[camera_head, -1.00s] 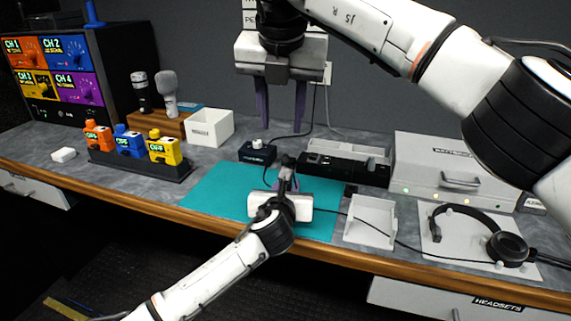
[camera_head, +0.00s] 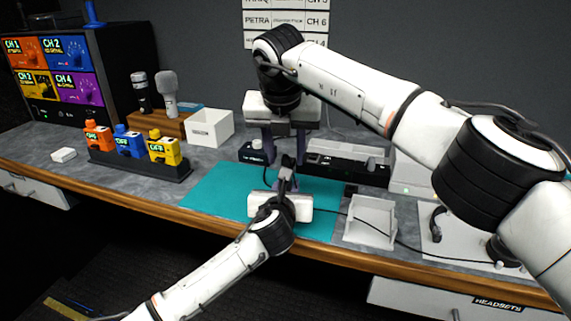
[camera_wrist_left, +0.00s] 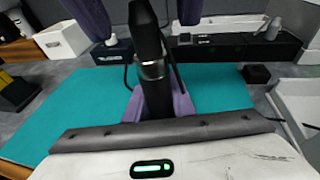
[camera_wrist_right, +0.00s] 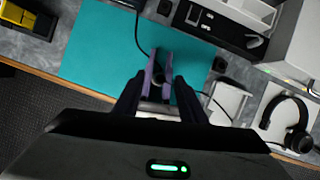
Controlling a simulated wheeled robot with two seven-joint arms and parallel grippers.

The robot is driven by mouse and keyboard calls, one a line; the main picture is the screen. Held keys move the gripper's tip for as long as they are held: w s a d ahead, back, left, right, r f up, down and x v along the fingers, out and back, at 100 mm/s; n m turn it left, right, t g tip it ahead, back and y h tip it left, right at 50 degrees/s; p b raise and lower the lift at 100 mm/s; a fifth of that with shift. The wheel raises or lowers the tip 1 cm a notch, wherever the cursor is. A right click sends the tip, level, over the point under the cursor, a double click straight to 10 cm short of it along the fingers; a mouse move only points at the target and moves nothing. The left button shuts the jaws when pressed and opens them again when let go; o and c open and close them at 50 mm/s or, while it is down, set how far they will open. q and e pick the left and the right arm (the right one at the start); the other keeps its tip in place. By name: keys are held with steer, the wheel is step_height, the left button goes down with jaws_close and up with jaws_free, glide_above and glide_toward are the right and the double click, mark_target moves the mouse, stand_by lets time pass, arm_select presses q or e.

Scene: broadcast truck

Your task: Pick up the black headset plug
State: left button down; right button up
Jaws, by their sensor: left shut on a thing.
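The black headset plug (camera_head: 287,162), a dark cylinder with a silver band, stands upright above the teal mat (camera_head: 215,188). My left gripper (camera_wrist_left: 152,98) is shut on its lower part, below the silver band, in the left wrist view. My right gripper (camera_head: 285,156) points down from above, open, with one purple finger on each side of the plug's upper end. In the left wrist view a gap shows between these fingers and the plug. The plug's far side is hidden, and contact with the right fingers cannot be seen.
A headset (camera_wrist_right: 289,120) lies at the right, partly behind my right arm in the head view. A black cable crosses the bench. A white tray (camera_head: 370,222), a black box with a knob (camera_head: 250,154) and a white bin (camera_head: 210,128) stand around the mat.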

mark_target(285, 159)
steer(key=shift+w+f, duration=0.2)
steer(key=shift+f, duration=0.25)
jaws_close()
steer(key=shift+r, duration=0.15)
step_height(285, 159, up, 4)
steer(key=shift+f, duration=0.15)
steer(key=s+d, duration=0.2)
steer(key=d, duration=0.6)
steer(key=s+d, duration=0.3)
steer(key=d, duration=0.6)
steer(key=shift+s+f, duration=0.2)
steer(key=shift+s, duration=0.1)
